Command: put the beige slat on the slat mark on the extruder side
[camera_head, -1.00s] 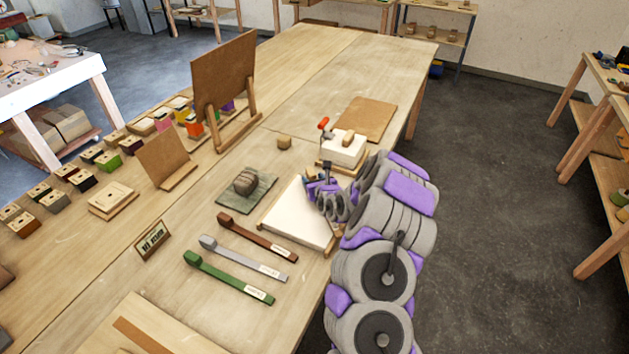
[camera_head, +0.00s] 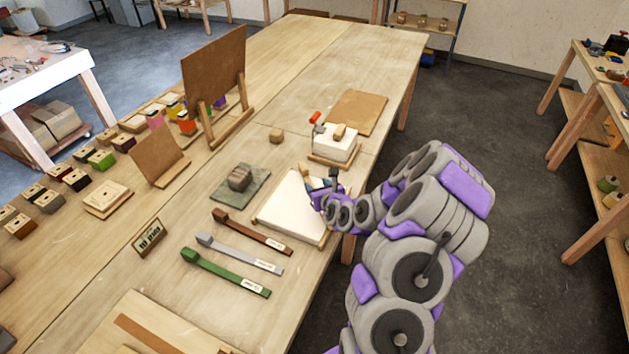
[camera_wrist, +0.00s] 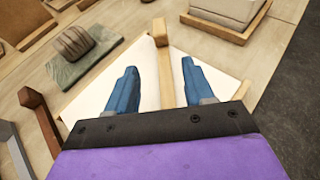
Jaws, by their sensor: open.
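A beige slat (camera_wrist: 163,67) with a small block at its far end shows in the wrist view. It runs between my gripper's two blue fingers, over or on a white board (camera_wrist: 100,84); contact with the board is unclear. My gripper (camera_wrist: 155,80) is open, its fingers apart on either side of the slat with gaps. In the head view my gripper (camera_head: 323,186) is over the right part of the white board (camera_head: 285,203), and my arm hides part of it. I cannot pick out the slat mark or the extruder side.
Brown (camera_head: 250,232), grey (camera_head: 238,254) and green (camera_head: 225,273) slats lie left of the board. A grey lump (camera_head: 240,177) sits on a green mat (camera_head: 256,188). Behind stands a white block (camera_head: 333,146) near a red-handled part (camera_head: 314,117). The table's right edge is close.

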